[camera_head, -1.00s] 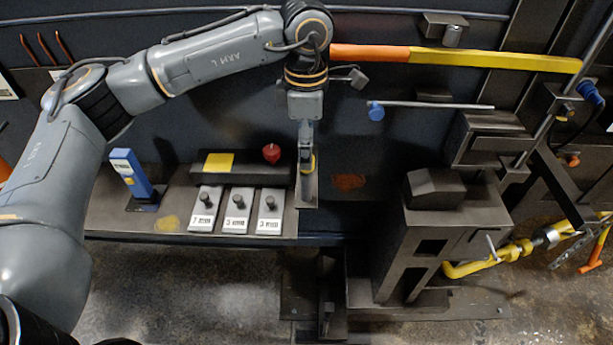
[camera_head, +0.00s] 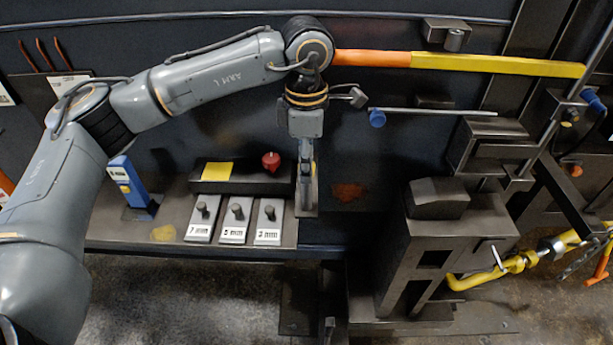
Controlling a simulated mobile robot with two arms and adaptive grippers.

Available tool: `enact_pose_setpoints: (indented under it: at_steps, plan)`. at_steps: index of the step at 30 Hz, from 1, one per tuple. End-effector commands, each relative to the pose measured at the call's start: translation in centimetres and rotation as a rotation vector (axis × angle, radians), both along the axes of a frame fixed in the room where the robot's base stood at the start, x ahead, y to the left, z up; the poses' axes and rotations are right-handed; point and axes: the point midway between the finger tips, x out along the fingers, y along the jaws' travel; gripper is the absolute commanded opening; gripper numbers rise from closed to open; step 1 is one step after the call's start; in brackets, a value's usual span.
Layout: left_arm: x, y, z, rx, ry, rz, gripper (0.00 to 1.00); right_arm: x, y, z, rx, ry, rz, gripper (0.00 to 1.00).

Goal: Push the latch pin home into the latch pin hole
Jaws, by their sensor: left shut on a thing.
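My left gripper (camera_head: 305,178) points straight down over the right end of the control shelf. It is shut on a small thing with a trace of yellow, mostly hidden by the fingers. I cannot tell whether this thing is the latch pin. A thin grey rod with a blue knob (camera_head: 377,118) lies level in front of the back wall, right of my wrist and apart from the gripper. Its right end reaches close to a dark bracket (camera_head: 496,140). I cannot make out the latch pin hole. My right gripper is not in view.
The shelf carries a blue device (camera_head: 127,182), a red knob (camera_head: 271,161) and three switch plates (camera_head: 236,221). A long orange and yellow bar (camera_head: 470,63) spans the back wall. A dark block-topped stand (camera_head: 438,220) rises at right, with yellow pipe (camera_head: 490,275) beside it.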

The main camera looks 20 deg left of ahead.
Motion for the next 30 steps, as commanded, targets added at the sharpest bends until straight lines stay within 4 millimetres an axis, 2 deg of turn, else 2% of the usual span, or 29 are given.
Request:
enact_pose_setpoints:
  at_steps: [30]
  plan:
    - [0.0,0.0,6.2,-0.001,-0.001,0.0,0.0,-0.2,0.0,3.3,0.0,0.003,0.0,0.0]
